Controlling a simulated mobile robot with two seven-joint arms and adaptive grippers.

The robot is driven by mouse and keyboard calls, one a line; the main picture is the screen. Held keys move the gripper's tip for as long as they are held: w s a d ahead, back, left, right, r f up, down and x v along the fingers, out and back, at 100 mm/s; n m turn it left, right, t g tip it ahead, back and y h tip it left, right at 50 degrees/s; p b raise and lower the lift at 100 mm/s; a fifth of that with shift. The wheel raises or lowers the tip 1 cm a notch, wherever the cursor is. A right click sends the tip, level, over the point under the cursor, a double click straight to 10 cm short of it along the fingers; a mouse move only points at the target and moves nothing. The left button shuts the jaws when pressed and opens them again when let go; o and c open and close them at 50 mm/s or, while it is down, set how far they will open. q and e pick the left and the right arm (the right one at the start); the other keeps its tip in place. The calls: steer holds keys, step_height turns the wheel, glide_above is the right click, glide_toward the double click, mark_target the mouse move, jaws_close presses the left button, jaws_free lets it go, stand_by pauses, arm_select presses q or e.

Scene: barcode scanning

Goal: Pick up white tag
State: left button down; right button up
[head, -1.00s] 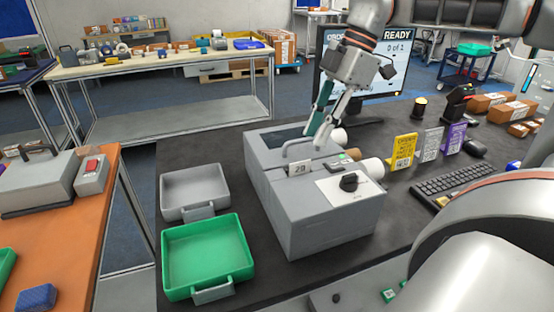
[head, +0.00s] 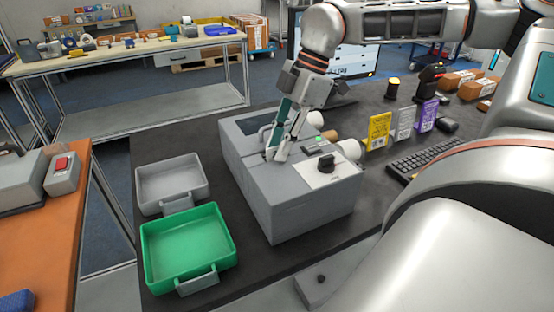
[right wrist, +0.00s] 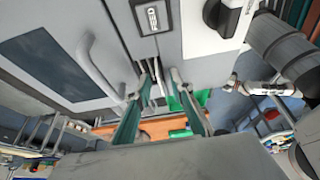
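My right gripper (head: 277,153) is down at the top front edge of the grey label machine (head: 300,204) in the head view. In the right wrist view its two fingers (right wrist: 157,83) are apart, at the machine's front face beside the grey handle. A thin white piece (right wrist: 156,68), likely the white tag seen edge-on, lies between the fingertips. I cannot tell whether they touch it. In the head view the tag is hidden behind the fingers. My left gripper is in neither view.
A green tray (head: 190,250) and a grey tray (head: 170,183) stand left of the machine. Yellow (head: 379,131), white and purple cards stand to its right, near a keyboard (head: 425,160). An orange table (head: 60,240) is at the left.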

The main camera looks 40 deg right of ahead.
jaws_close()
steer(key=shift+r, duration=0.1)
